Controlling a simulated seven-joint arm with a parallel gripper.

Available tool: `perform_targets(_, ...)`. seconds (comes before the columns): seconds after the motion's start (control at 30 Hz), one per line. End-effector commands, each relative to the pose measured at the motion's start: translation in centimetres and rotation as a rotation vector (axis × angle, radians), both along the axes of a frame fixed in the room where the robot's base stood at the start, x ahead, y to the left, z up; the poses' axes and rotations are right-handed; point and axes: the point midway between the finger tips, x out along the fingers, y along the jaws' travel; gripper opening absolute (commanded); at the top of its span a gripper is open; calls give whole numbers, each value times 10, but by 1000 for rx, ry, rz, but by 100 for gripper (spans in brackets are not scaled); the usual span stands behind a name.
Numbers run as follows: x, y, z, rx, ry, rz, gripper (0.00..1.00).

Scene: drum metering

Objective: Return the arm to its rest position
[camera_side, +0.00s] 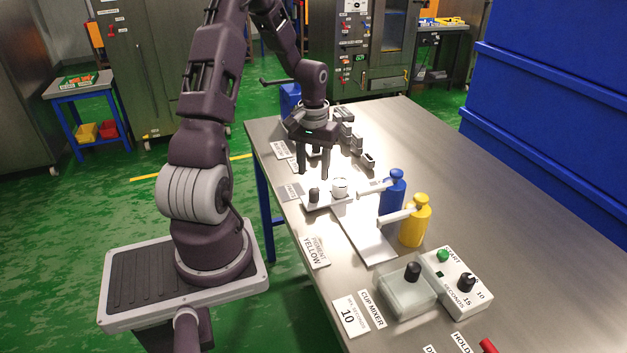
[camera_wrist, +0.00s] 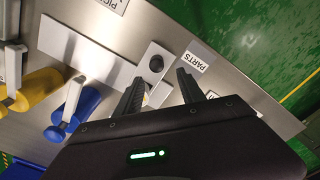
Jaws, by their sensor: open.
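My gripper (camera_side: 313,174) hangs over the far-left part of the steel table (camera_side: 470,205), fingers pointing down, open and empty. In the wrist view the two dark fingers (camera_wrist: 160,90) are spread apart above the table near the "PARTS" label. A white cup (camera_side: 339,187) stands on a pale plate (camera_side: 322,201) just right of and below the fingers in the side view. A small dark knob (camera_side: 314,195) is on the same plate; it also shows in the wrist view (camera_wrist: 156,64). The cup is mostly hidden behind a finger in the wrist view.
Blue (camera_side: 392,192) and yellow (camera_side: 414,222) dispensers with pale spouts stand right of the plate. A cup mixer (camera_side: 407,296) and a start box (camera_side: 458,281) sit at the front. Several small grey blocks (camera_side: 352,140) lie behind my gripper. The table's right side is clear.

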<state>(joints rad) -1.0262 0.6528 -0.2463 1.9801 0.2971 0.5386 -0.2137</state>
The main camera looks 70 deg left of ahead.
Motion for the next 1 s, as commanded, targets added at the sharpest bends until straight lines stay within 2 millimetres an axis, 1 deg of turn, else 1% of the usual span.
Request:
perform_targets(0.07, 0, 0, 3, 0, 0, 1, 46)
perform_targets(0.43, 1, -1, 5, 2, -1, -4, 46)
perform_targets(0.47, 2, -4, 9, 9, -1, -12, 46)
perform_targets(0.53, 8, -18, 31, 42, -9, -60, 46)
perform_targets(0.57, 11, -28, 45, 64, -14, -92, 46)
perform_targets(0.6, 16, -47, 69, 97, -27, -144, 46)
perform_targets(0.63, 17, -64, 87, 123, -39, -186, 46)
perform_targets(0.67, 16, -82, 105, 147, -54, -229, 46)
perform_targets(0.7, 13, -107, 128, 177, -80, -286, 46)
perform_targets(0.73, 8, -126, 144, 195, -102, -327, 46)
perform_targets(0.77, 1, -146, 159, 211, -128, -371, 46)
perform_targets(0.8, -11, -171, 175, 228, -167, -426, 46)
perform_targets(0.87, -33, -206, 195, 241, -231, -510, 46)
perform_targets(0.9, -49, -226, 204, 241, -275, -562, 46)
perform_targets(1.0, -86, -260, 216, 224, -372, -671, 46)
